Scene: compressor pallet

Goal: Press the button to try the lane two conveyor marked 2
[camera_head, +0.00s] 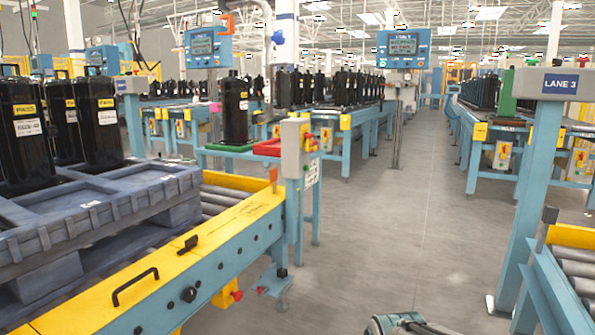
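A conveyor (225,238) with yellow side rails, a blue frame and grey rollers runs along the left. No number 2 is legible on it. A grey control box (294,148) stands on a blue post at its far end. Small red and yellow parts (310,142) show on the box's right side, seen at a slant; I cannot tell which is a button. A white label (312,173) below is too small to read. My gripper is not in view; only a teal and grey part, probably of my arm, shows at the bottom edge.
A grey pallet (95,212) with black compressors (98,120) sits on the left conveyor. A post with a LANE 3 sign (560,84) and another roller conveyor (580,268) stand at right. Grey floor (400,215) between them is clear. Screens (403,44) stand farther back.

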